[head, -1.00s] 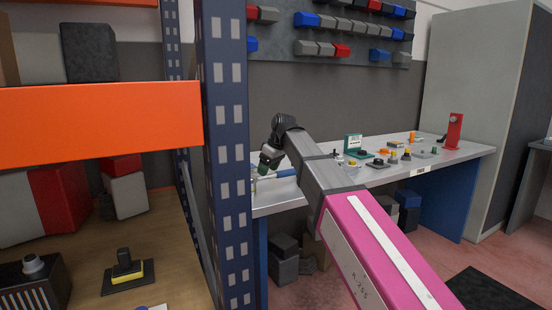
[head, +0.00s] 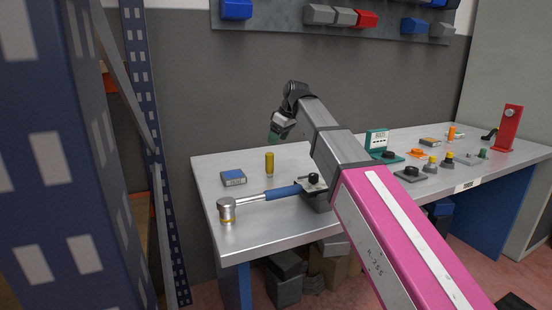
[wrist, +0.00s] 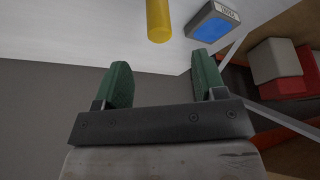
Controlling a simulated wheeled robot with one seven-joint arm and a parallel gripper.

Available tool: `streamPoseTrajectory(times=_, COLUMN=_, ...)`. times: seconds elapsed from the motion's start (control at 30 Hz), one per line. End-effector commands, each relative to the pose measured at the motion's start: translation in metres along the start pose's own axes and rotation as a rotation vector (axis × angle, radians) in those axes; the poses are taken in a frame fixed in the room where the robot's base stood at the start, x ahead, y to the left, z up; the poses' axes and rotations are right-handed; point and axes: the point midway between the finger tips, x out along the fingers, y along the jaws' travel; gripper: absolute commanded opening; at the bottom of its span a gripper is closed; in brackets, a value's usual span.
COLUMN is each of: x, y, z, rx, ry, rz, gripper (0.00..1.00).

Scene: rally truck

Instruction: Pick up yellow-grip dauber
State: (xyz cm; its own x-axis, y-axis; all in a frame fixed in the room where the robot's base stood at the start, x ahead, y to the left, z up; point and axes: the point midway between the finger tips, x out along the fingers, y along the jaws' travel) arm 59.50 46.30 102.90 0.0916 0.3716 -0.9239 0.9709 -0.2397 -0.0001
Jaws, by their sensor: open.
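The yellow-grip dauber appears to be the upright yellow cylinder (head: 269,165) standing on the left part of the metal workbench (head: 300,230). Its yellow body also shows at the top of the wrist view (wrist: 158,20). My gripper (head: 275,137) is in the air above and behind the dauber, near the wall. In the wrist view its two green fingers (wrist: 160,62) are spread apart with nothing between them, and the dauber lies beyond the fingertips.
A blue-topped box (head: 233,178) sits left of the dauber. A blue-handled hammer (head: 268,195) lies in front of it. A dark-knobbed part (head: 314,180) is beside my arm. Several small parts and a red stand (head: 510,128) are to the right. A blue rack post (head: 55,160) stands close at left.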

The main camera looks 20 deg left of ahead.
Motion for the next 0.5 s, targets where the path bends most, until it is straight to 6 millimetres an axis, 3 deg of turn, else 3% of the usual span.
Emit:
streamPoseTrajectory(times=0.17, x=0.007, y=-0.001, z=0.000, rx=0.000, ry=-0.001, rz=-0.001, gripper=0.64)
streamPoseTrajectory(times=0.5, x=0.051, y=-0.001, z=0.000, rx=0.000, ry=-0.001, rz=-0.001, gripper=0.64)
